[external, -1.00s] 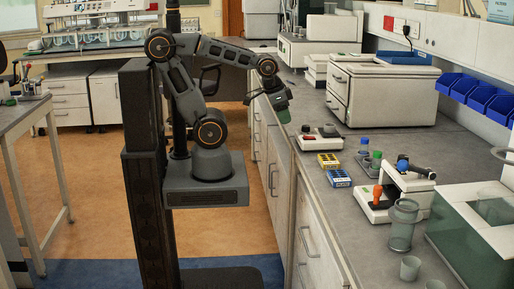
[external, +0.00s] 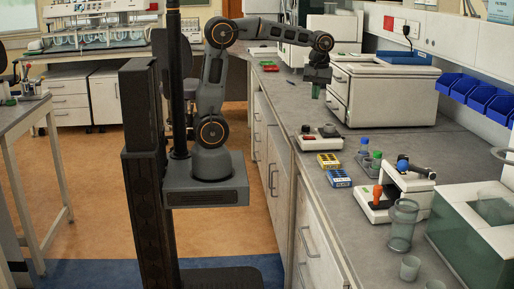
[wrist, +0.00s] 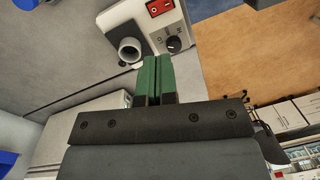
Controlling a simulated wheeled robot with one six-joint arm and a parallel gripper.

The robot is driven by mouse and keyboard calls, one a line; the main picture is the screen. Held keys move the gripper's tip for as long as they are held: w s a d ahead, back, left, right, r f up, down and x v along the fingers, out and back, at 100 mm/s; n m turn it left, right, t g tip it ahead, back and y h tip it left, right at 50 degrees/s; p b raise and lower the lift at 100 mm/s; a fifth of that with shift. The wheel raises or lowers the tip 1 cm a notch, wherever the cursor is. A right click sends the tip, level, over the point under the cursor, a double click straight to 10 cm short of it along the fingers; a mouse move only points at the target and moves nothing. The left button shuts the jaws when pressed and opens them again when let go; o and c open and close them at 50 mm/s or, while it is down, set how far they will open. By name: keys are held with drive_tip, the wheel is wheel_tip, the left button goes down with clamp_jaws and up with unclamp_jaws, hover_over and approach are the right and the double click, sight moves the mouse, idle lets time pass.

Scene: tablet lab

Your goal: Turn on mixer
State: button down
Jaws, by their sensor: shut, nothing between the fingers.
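The mixer (external: 322,143) is a small low white device on the counter, with a red switch and dark round parts on top. In the wrist view its white top (wrist: 148,24) shows a red rocker switch (wrist: 159,7), a black dial knob (wrist: 174,44) and a grey round cup (wrist: 129,50). My gripper (external: 316,92) points down, above the counter and apart from the mixer. Its green fingers (wrist: 158,78) are together with nothing between them.
Yellow (external: 328,160) and blue (external: 339,178) racks sit in front of the mixer. Bottles with blue and green caps (external: 376,158) stand to the right. A large white instrument (external: 385,95) stands behind. The counter's left edge is close to the mixer.

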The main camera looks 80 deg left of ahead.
sight(309, 137)
drive_tip(key=shift+s+r+n, duration=0.15)
drive_tip(key=shift+s+n, duration=0.05)
drive_tip(key=shift+n, duration=0.45)
drive_tip(key=shift+s+r+n, duration=0.1)
drive_tip(key=shift+s+n, duration=0.1)
drive_tip(key=shift+n, duration=0.45)
drive_tip(key=shift+f, duration=0.1)
drive_tip(key=f, duration=0.4)
drive_tip(key=s+f, duration=0.1)
drive_tip(key=f, duration=0.8)
drive_tip(key=shift+s+f, duration=0.35)
drive_tip(key=shift+f, duration=0.05)
drive_tip(key=shift+f, duration=0.1)
